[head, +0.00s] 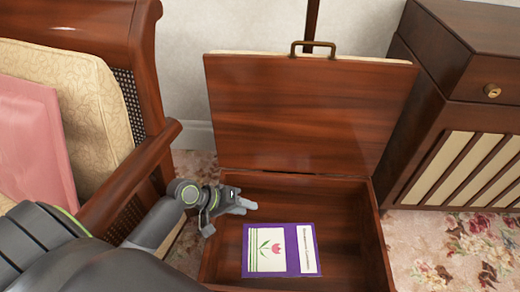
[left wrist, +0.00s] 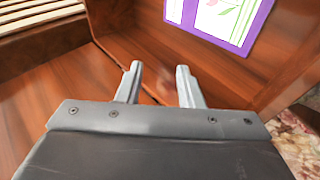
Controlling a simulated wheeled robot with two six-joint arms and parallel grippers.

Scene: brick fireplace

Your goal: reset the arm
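My left arm comes in from the left in the head view. Its gripper (head: 243,205) is over the left part of an open wooden box (head: 376,240). In the left wrist view the two fingers of this gripper (left wrist: 160,85) stand apart with nothing between them. A purple-edged book (head: 278,250) with a pink tulip on its cover lies flat in the box, apart from the fingers. It also shows in the left wrist view (left wrist: 225,20), beyond the fingertips. My right gripper is not in view.
The box lid (head: 305,115) with a brass handle stands open at the back. A wooden chair (head: 150,75) with a pink cushion (head: 35,140) is on the left, its armrest close to my arm. A dark wooden cabinet (head: 465,120) stands on the right. Floral carpet (head: 450,250) shows beside the box.

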